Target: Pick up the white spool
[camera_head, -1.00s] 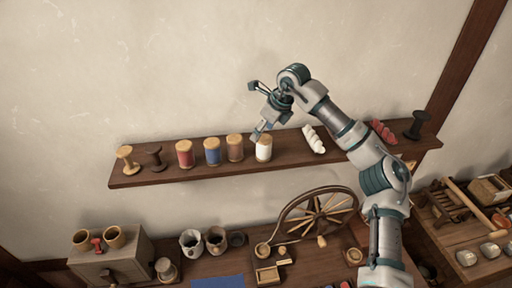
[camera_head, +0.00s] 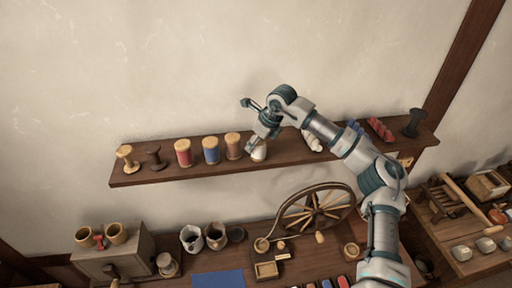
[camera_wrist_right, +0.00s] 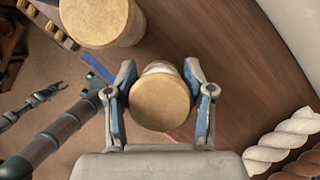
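The white spool (camera_head: 258,154) stands on the wall shelf at the right end of the row of spools. My right gripper comes down over it in the head view and hides most of it. In the right wrist view, its round wooden top (camera_wrist_right: 160,103) lies between the two fingers of my right gripper (camera_wrist_right: 160,85), with a sliver of white thread showing beyond. The fingers are spread, one on each side; I cannot tell whether they touch the spool. What looks like my left gripper (camera_wrist_right: 42,98) is small at the left of that view, its opening unclear.
A tan spool (camera_head: 233,146) stands close left of the white one, then a blue (camera_head: 211,150) and a red spool (camera_head: 183,153). White twisted yarn (camera_head: 312,140) lies to the right on the shelf (camera_head: 285,150). A spinning wheel (camera_head: 318,212) stands below.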

